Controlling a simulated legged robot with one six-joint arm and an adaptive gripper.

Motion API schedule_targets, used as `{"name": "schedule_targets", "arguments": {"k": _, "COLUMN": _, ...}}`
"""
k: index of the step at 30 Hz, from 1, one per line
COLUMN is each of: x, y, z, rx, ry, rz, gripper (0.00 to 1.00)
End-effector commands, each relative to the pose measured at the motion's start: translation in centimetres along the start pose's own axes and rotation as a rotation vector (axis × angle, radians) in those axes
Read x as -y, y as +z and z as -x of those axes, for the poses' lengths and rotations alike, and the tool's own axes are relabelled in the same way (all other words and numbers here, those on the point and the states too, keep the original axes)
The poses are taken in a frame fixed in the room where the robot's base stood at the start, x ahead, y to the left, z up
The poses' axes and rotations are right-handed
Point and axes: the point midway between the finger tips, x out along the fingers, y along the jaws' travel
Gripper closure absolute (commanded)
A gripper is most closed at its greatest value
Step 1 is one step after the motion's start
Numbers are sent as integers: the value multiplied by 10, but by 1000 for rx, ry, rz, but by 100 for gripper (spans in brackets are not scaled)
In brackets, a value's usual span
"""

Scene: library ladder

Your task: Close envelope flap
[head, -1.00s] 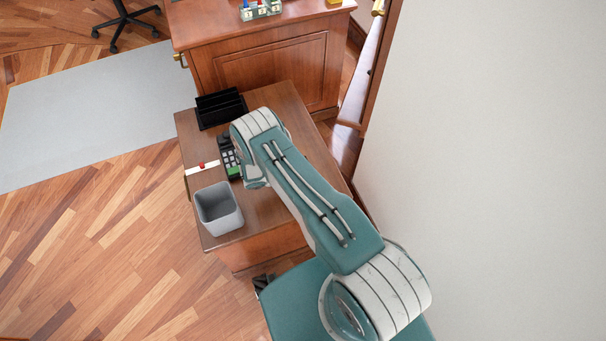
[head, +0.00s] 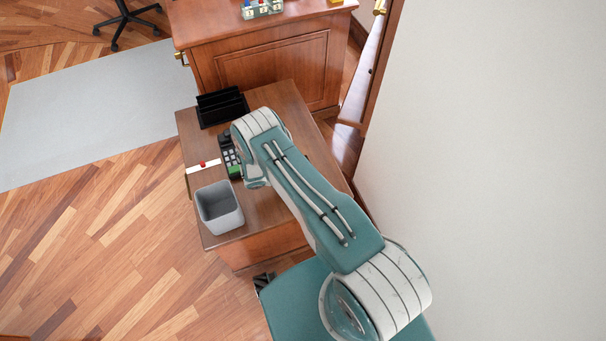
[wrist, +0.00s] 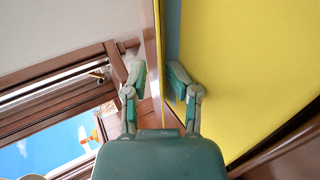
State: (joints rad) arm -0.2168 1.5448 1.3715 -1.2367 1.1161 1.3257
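I cannot pick out an envelope or its flap for sure. A small white strip with a red spot (head: 203,166) lies at the left edge of the wooden desk (head: 270,205) in the head view; I cannot tell whether it is part of an envelope. My gripper (wrist: 160,78) shows in the wrist view with its two green fingers apart and nothing seen between them. In the head view my arm hides my gripper and part of the desk top. A large yellow surface (wrist: 245,70) fills the right of the wrist view; I cannot tell what it is.
A grey bin (head: 219,208) stands on the desk's near left corner. A black organizer (head: 221,108) is at the back, with a keypad device (head: 231,157) beside my arm. A larger wooden desk (head: 270,65) stands behind. A pale wall (head: 490,150) is at right.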

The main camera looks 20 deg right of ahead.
Motion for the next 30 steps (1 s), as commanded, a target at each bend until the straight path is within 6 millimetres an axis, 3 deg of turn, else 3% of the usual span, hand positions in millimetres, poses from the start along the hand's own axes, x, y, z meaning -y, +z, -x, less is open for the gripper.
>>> {"name": "schedule_targets", "arguments": {"k": 5, "x": 0, "y": -1, "z": 7, "rx": -3, "ry": 0, "rz": 1, "gripper": 62}}
{"name": "schedule_targets", "arguments": {"k": 18, "x": 2, "y": -1, "z": 70, "rx": -2, "ry": 0, "rz": 1, "gripper": 62}}
{"name": "schedule_targets", "arguments": {"k": 30, "x": 1, "y": 0, "z": 80, "rx": 1, "ry": 0, "rz": 1, "gripper": 62}}
